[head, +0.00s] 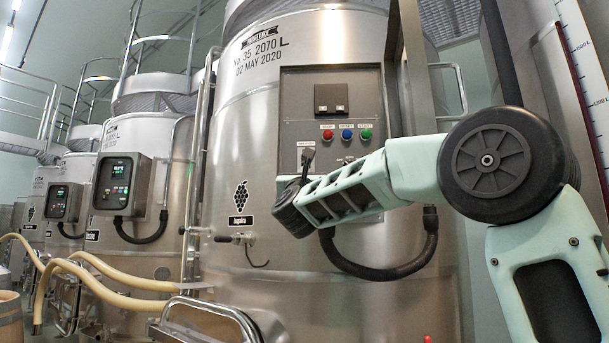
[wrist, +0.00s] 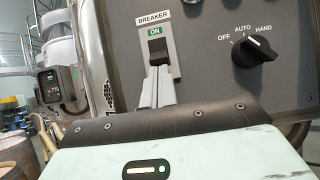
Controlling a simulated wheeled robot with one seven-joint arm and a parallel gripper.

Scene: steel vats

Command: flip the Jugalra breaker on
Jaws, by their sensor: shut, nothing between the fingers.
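The breaker (wrist: 157,50) is a black switch on a pale plate labelled BREAKER, with a green ON mark showing above the black part. It also shows small in the head view (head: 308,154), on the grey panel of the large vat with a grape sign (head: 240,205) whose name looks like Jugalra. My gripper (wrist: 159,72) is shut and empty, with its grey fingers pointing up just below the switch. I cannot tell whether the fingertips touch it. The fingers partly hide the plate's lower part and anything marked there.
A black OFF-AUTO-HAND knob (wrist: 256,50) sits right of the breaker. Red, blue and green buttons (head: 346,135) sit above it on the panel. A black cable (head: 385,270) loops below. Other vats (head: 135,230) with control boxes and hoses stand to the left.

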